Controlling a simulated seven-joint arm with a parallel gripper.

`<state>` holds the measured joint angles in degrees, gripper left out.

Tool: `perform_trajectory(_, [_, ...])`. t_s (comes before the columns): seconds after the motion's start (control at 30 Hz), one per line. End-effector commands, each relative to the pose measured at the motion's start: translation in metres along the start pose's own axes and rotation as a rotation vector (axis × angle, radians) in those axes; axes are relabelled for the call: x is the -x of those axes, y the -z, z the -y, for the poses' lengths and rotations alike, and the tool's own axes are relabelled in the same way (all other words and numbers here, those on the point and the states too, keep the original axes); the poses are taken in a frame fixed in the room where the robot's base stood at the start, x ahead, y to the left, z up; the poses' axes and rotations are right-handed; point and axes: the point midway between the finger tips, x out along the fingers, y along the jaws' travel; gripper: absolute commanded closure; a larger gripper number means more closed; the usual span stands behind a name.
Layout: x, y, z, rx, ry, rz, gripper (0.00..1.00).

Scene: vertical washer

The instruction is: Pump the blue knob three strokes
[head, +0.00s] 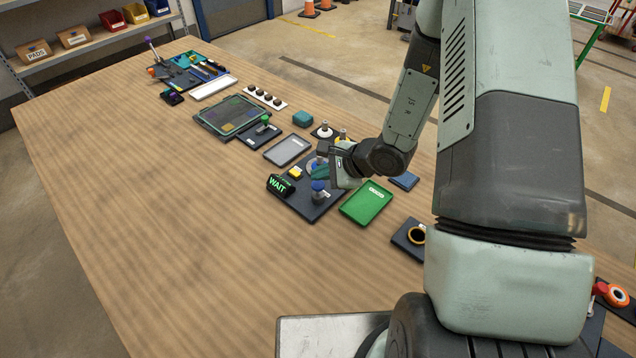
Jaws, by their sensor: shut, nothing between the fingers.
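The blue knob (319,186) stands on a dark base plate (318,212) near the middle of the table. A black cylinder display reading "WAIT" in green (278,185) sits at the left of this plate, with a small yellow block (295,173) beside it. My gripper (323,166) is shut and empty. It is at the blue knob, just above and behind it in the picture. Whether it touches the knob cannot be told, and part of the plate behind it is hidden by the gripper and wrist.
A green tray (366,204) lies right of the plate, and a grey tray (287,150) lies beyond it. The table's left side (130,190) is bare.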

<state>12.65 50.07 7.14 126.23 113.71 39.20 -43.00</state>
Motion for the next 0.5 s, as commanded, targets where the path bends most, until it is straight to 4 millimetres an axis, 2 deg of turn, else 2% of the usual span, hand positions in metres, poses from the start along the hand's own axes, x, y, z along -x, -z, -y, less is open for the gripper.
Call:
perform_trajectory(0.23, [0.001,-0.001,0.001,0.001,0.001,0.0,1.0])
perform_trajectory(0.5, [0.019,-0.014,0.015,0.003,0.003,0.0,1.0])
